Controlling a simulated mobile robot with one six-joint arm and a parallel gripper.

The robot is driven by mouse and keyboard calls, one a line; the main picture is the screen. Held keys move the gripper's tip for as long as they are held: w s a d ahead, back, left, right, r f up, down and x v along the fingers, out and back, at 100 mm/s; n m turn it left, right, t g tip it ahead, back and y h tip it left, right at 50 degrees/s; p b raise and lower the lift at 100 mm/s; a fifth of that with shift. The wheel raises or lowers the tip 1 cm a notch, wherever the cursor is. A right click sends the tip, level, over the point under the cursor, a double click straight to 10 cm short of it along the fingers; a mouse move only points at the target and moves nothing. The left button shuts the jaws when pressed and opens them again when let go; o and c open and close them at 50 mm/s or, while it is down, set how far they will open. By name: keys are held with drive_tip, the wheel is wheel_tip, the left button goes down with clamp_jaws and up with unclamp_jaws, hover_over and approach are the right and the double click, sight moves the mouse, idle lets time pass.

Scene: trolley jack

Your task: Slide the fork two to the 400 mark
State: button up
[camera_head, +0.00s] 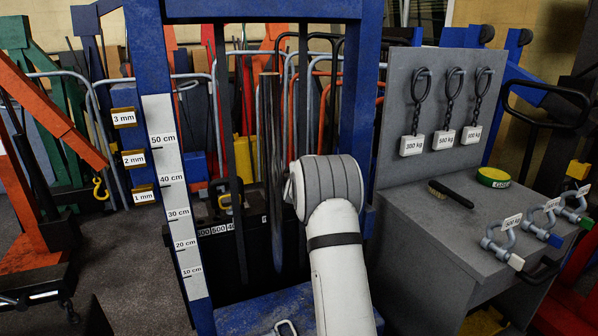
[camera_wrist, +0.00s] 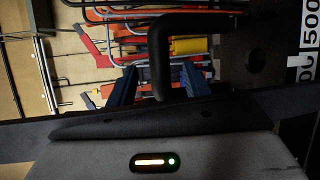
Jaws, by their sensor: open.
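Two dark upright fork shanks show in the head view, a left one (camera_head: 230,150) and a right one (camera_head: 271,170). I cannot tell which is fork two. A black carriage bar with white number labels (camera_head: 215,229) runs behind them; 500 is legible, the label at its right is partly covered. In the wrist view, labels (camera_wrist: 307,40) show at the right edge, 500 among them. My gripper (camera_wrist: 159,67) is open, its two blue fingers apart. A black bent bar (camera_wrist: 161,55) comes down between them in the picture; contact is not visible. In the head view my wrist hides the gripper.
A blue frame (camera_head: 357,110) with a centimetre scale (camera_head: 175,200) surrounds the forks. To the right stands a grey bench (camera_head: 420,225) with a brush (camera_head: 450,194), a green tape (camera_head: 493,177) and several shackles. Weight-tagged chains hang on its backboard (camera_head: 395,100).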

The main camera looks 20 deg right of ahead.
drive_tip(key=v, duration=0.3)
drive_tip(key=shift+s, duration=0.15)
